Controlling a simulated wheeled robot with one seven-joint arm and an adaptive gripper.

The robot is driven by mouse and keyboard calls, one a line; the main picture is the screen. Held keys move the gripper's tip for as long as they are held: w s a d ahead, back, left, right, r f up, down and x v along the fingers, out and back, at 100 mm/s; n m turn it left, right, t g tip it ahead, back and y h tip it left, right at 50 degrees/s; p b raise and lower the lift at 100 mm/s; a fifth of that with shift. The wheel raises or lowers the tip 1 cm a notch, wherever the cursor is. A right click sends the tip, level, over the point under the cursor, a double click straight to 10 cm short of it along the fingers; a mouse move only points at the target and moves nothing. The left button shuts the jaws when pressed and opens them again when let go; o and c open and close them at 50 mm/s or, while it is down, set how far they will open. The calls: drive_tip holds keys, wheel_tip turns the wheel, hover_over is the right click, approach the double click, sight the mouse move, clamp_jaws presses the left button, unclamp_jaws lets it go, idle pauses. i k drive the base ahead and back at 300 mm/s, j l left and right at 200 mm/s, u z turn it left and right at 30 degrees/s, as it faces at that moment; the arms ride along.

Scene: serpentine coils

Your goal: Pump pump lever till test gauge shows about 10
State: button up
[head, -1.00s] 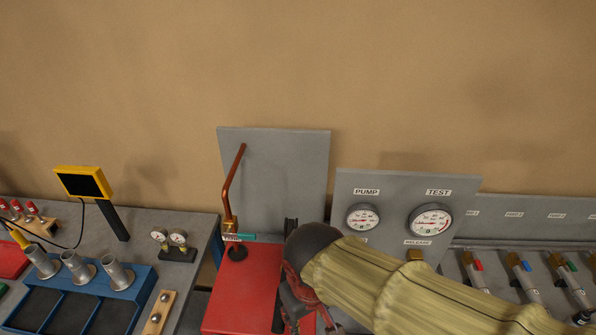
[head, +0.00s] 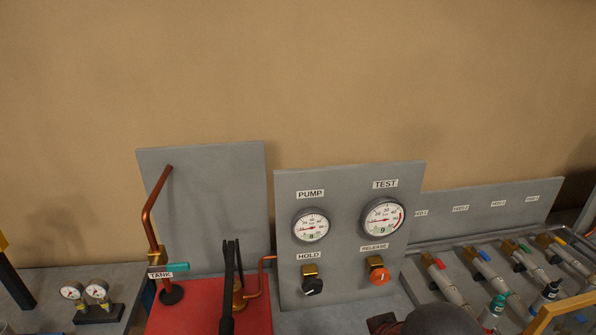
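The pump lever (head: 230,285) is a black upright bar on the red pump base (head: 190,310). The test gauge (head: 383,219) is a white dial under the TEST label; its needle seems to point left, at the low side, but the exact reading is too small to tell. The pump gauge (head: 310,226) is to its left. The black HOLD knob (head: 312,284) and the orange RELEASE knob (head: 377,271) sit below the gauges. Part of my gripper (head: 383,322) shows at the bottom edge, right of the lever and apart from it. Its fingertips are hidden.
A copper pipe with a teal TANK valve (head: 177,267) stands left of the lever. A stand with two small gauges (head: 98,302) is at the lower left. A tray of hose fittings (head: 446,284) lies at the right.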

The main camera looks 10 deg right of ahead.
sight(226, 323)
drive_tip(key=k+j, duration=0.15)
drive_tip(key=k, duration=0.35)
drive_tip(key=k+j+z, duration=0.1)
drive_tip(key=k, duration=0.4)
